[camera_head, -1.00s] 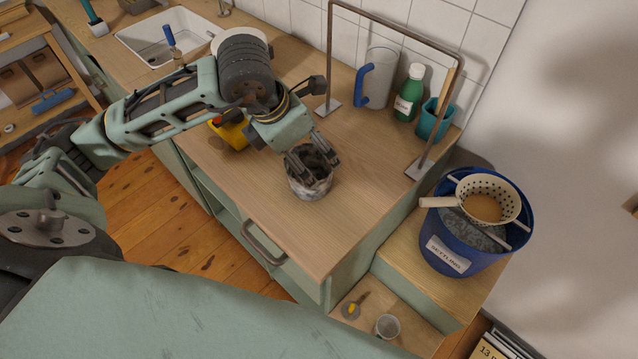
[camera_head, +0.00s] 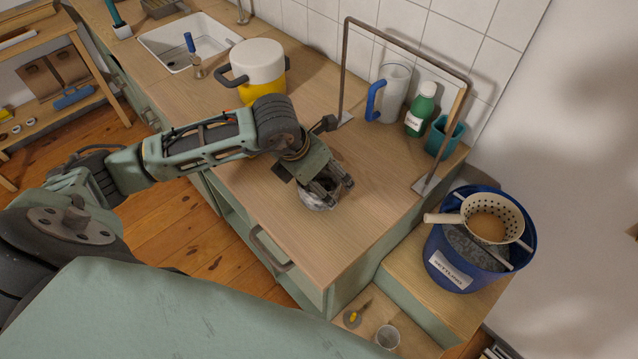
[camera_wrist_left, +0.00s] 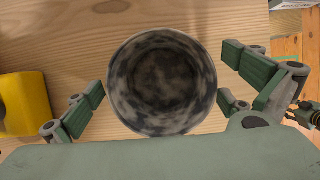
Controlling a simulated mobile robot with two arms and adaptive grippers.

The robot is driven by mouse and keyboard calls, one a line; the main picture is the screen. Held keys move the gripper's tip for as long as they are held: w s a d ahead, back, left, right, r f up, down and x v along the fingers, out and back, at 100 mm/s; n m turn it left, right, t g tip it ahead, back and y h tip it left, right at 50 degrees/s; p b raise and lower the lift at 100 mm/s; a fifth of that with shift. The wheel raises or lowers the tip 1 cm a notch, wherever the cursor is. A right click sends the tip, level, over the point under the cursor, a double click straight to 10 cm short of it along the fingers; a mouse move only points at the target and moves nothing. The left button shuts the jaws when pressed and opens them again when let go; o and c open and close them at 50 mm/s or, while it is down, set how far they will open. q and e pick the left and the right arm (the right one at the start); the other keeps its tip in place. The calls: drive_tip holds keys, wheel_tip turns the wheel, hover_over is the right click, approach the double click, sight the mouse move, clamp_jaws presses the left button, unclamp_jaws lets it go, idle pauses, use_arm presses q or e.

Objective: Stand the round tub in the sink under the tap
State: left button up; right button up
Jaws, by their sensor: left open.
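The round tub (camera_head: 318,200), mottled grey and white, stands on the wooden counter near its front edge, partly hidden by my left gripper. In the left wrist view the tub (camera_wrist_left: 162,82) is upright, its dark inside seen from above. My left gripper (camera_head: 327,190) is open over it, with a finger on either side of the tub in the wrist view; I cannot tell if they touch it.
A yellow pot with a white lid (camera_head: 258,68) stands between sink and tub. A metal frame (camera_head: 342,65) stands at the back, near a clear jug (camera_head: 394,92), green bottle (camera_head: 421,108) and teal cup (camera_head: 444,137). A blue bucket (camera_head: 478,240) stands at the right.

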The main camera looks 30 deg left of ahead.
use_arm(q)
drive_tip(key=c, duration=1.3)
drive_tip(key=shift+r, duration=0.1)
